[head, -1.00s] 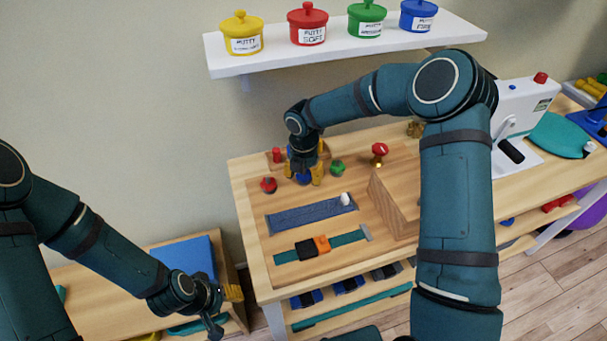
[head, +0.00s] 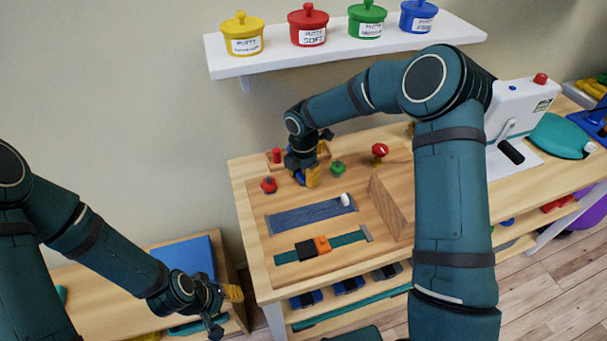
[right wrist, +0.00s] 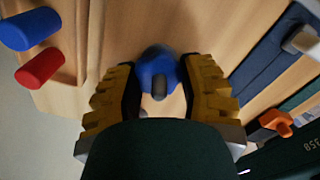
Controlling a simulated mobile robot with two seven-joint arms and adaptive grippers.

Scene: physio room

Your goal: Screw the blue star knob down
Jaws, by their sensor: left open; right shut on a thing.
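The blue star knob (right wrist: 157,66) sits low on the wooden board, between the two yellow-padded fingers of my right gripper (right wrist: 160,88). The pads press in from both sides, and the gripper is shut on it. A grey stud end shows at the knob's middle. In the head view my right gripper (head: 307,180) points down at the board's back left, and only a sliver of blue shows; the fingers hide the rest. My left gripper (head: 228,298) is open and empty, over the low wooden bench at lower left, far from the knob.
A red knob (head: 268,184), a green knob (head: 338,167) and a taller red knob (head: 379,150) stand around it. A red peg (head: 276,155) stands just behind. A blue strap (head: 310,214) and a buckle strap (head: 312,247) lie in front. A shelf (head: 345,47) with putty pots hangs above.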

